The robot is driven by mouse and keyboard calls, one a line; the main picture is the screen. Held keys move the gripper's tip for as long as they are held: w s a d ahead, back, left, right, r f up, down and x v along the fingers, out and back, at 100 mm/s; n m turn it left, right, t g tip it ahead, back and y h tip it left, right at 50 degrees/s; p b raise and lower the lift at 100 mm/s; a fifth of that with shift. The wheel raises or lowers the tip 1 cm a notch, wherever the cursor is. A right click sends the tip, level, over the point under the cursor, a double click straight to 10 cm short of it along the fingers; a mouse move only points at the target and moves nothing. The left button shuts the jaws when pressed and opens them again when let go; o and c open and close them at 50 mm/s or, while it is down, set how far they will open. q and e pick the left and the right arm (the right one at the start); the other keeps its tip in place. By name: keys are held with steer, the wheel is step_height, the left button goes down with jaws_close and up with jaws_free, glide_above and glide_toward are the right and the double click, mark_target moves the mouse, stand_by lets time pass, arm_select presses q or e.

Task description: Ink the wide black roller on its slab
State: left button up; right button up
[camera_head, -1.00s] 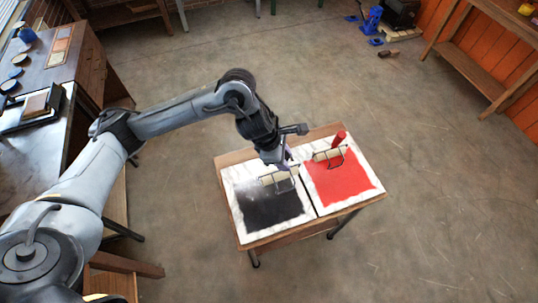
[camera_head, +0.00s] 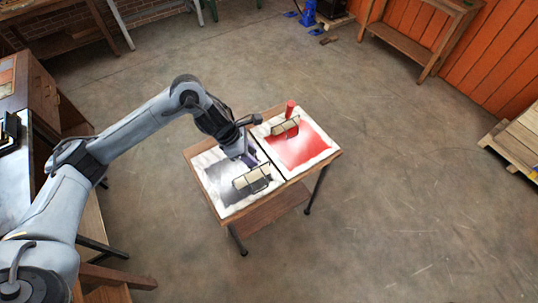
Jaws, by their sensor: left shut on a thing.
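The wide roller (camera_head: 252,177) has a pale cylinder in a dark wire frame and a dark purplish handle. It is over the black-inked slab (camera_head: 222,172), toward its near right part. I cannot tell whether it touches the ink. My left gripper (camera_head: 247,157) is shut on the roller's handle, above the slab; its fingertips are small and partly hidden. The black ink patch looks greyish and blurred. My right gripper is not in view.
A red-inked slab (camera_head: 306,151) lies right beside the black one, with a second roller (camera_head: 285,127) with a red handle at its far edge. Both slabs are on a small wooden table (camera_head: 268,214). Open concrete floor surrounds it. A wooden pallet (camera_head: 515,147) lies at the right.

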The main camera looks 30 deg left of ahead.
mark_target(248, 171)
arm_select(q)
steer(key=shift+s+a+f, duration=0.3)
steer(key=shift+a+f, duration=0.2)
steer(key=shift+s+a+f, duration=0.3)
steer(key=shift+a+f, duration=0.15)
steer(key=shift+f, duration=0.2)
steer(key=shift+s+d+f+b, duration=0.1)
steer(key=shift+f+b, duration=0.65)
steer(key=shift+f, duration=0.5)
steer(key=shift+s+f+b, duration=0.1)
steer(key=shift+f+b, duration=0.65)
steer(key=shift+f, duration=0.5)
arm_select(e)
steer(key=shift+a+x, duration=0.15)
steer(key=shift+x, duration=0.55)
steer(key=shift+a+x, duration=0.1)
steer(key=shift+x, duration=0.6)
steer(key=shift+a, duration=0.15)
arm_select(q)
steer(key=shift+f+b, duration=0.4)
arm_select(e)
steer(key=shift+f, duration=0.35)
arm_select(q)
steer(key=shift+w+a, duration=0.15)
steer(key=shift+a, duration=0.05)
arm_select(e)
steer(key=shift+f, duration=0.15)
